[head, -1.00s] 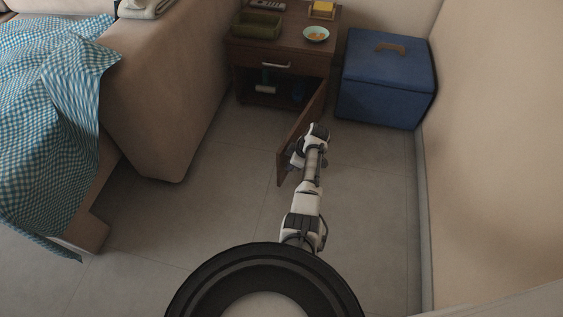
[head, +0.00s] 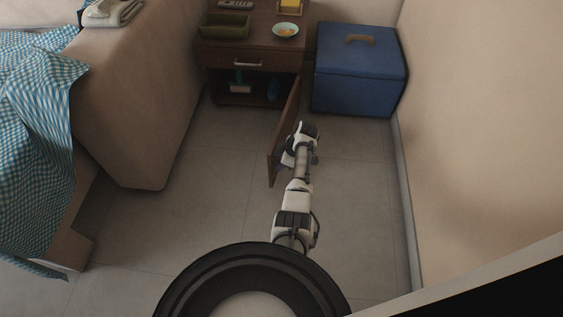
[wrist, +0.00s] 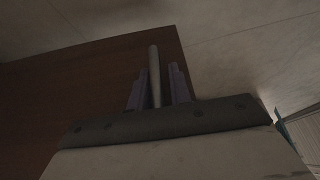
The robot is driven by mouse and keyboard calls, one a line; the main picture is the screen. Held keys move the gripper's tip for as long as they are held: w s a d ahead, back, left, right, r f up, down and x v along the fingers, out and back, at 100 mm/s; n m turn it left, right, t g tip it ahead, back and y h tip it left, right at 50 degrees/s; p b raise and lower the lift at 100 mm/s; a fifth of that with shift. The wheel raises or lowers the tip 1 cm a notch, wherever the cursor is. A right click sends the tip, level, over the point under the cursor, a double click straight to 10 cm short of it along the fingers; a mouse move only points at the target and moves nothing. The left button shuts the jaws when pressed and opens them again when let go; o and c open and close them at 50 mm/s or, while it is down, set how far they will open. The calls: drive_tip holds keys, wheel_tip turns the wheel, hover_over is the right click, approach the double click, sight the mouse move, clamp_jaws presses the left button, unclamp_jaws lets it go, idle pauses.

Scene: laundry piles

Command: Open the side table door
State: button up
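The side table (head: 285,62) is dark brown wood, with a drawer above an open compartment. Its door (head: 284,135) stands wide open, swung out toward me on the compartment's right side. My gripper (head: 287,158) is at the door's outer part, on its right-hand face; the arm hides the handle in the head view. In the wrist view, a pale bar handle (wrist: 154,75) stands between the two close-set fingers of my gripper (wrist: 158,82), in front of the brown door panel (wrist: 95,75). The fingers look closed around the handle, with a thin gap on the right.
A blue box (head: 358,75) with a lid handle stands right of the table. A beige sofa (head: 135,105) is at left and a wall at right. A green tray (head: 225,24) and a bowl (head: 285,30) sit on top. The floor around the door is clear.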

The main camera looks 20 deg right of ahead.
drive_tip(key=shift+r, duration=0.15)
drive_tip(key=p+v, duration=0.4)
drive_tip(key=v, duration=0.9)
drive_tip(key=shift+r, duration=0.3)
